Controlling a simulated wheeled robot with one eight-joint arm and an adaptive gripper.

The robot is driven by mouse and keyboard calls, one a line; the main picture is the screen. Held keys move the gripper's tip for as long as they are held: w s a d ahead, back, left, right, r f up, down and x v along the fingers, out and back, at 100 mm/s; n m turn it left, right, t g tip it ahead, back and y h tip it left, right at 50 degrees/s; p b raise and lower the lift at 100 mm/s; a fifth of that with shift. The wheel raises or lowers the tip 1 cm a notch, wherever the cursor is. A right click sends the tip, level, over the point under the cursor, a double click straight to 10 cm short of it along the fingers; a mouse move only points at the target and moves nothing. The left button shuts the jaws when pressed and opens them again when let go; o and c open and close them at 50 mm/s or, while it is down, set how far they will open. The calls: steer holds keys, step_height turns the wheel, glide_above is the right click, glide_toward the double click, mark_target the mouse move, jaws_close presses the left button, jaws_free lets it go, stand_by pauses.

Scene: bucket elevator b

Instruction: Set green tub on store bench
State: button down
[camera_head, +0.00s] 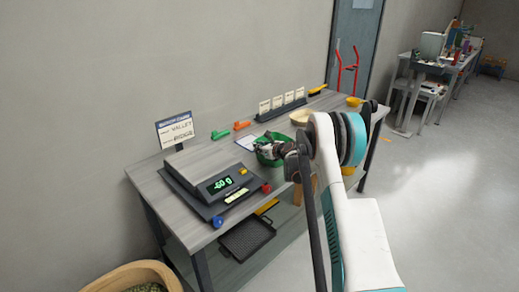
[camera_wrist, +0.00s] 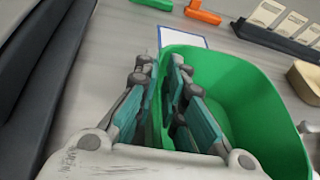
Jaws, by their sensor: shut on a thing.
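The green tub (camera_head: 268,158) is at the near side of the grey bench, right of the scale, in the head view. In the wrist view the tub (camera_wrist: 240,85) fills the right half and looks empty inside. My gripper (camera_head: 280,150) is over the tub's left side. In the wrist view my gripper (camera_wrist: 165,105) has fingers on both sides of the tub's left wall and is shut on it. Whether the tub's base touches the bench top cannot be told. The bench (camera_head: 205,153) bears a sign, a scale and small items.
A scale (camera_head: 208,180) reading -60 g stands left of the tub. A green clip (camera_head: 220,134) and an orange clip (camera_head: 242,125) lie behind. A second bench (camera_head: 440,68) is far right.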

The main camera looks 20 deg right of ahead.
steer(key=shift+f, duration=0.1)
steer(key=c, duration=1.7)
jaws_free()
steer(key=shift+o, duration=0.2)
steer(key=shift+r, duration=0.2)
steer(key=p+v, duration=0.2)
steer(key=v, duration=0.9)
steer(key=shift+s+p, duration=0.35)
steer(key=shift+s, duration=0.1)
